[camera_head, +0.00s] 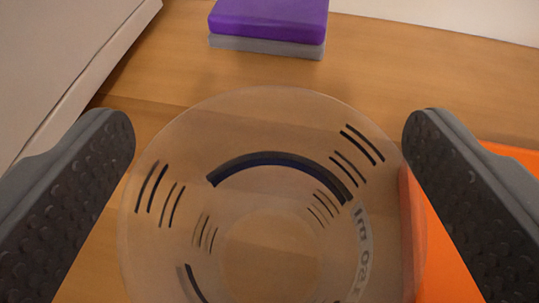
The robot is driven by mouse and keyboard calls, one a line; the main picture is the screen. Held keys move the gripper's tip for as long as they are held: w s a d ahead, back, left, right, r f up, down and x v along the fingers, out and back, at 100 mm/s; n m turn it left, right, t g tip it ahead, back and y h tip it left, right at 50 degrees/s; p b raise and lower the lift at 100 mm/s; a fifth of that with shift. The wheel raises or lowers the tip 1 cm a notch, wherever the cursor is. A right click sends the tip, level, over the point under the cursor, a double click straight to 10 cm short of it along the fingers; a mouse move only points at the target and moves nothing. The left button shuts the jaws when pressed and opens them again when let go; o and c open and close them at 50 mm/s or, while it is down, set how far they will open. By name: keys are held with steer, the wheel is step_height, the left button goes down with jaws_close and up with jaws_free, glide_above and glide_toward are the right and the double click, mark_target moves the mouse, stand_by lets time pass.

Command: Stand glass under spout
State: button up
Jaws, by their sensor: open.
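A clear glass (270,130) with black measuring marks and lettering stands on the wooden surface, seen from above at close range. Its lower part runs out of the bottom of the picture. My gripper (268,125) is open, with one dark ridged finger on each side of the glass. There is a small gap on the left; the right finger's tip is very close to the rim, and I cannot tell whether it touches. No spout shows in this view.
A purple block on a grey base (268,28) stands behind the glass. An orange object (462,240) lies at the right, partly behind the right finger and the glass. A pale box-like body (60,50) fills the upper left. Bare wood (400,70) shows at the back right.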

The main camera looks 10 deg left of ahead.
steer(key=p+v, duration=0.1)
steer(key=v, duration=0.9)
steer(key=shift+s, duration=0.35)
steer(key=s+d+r, duration=0.1)
steer(key=d+r, duration=0.3)
steer(key=r, duration=0.7)
steer(key=s+d+r, duration=0.1)
steer(key=d+r, duration=0.3)
steer(key=r, duration=0.8)
steer(key=s+d+r+m+t, duration=0.1)
steer(key=d+r, duration=0.3)
steer(key=r, duration=0.7)
steer(key=shift+s+r+h, duration=0.3)
steer(key=shift+s, duration=0.15)
steer(key=shift+o, duration=0.2)
steer(key=s+d+r+h, duration=0.1)
steer(key=s+d+r, duration=0.6)
steer(key=s+r, duration=0.2)
step_height(320, 180, up, 2)
steer(key=shift+s+r+m+t+h, duration=0.2)
steer(key=shift+s+m+t+h, duration=0.1)
steer(key=shift+m, duration=0.1)
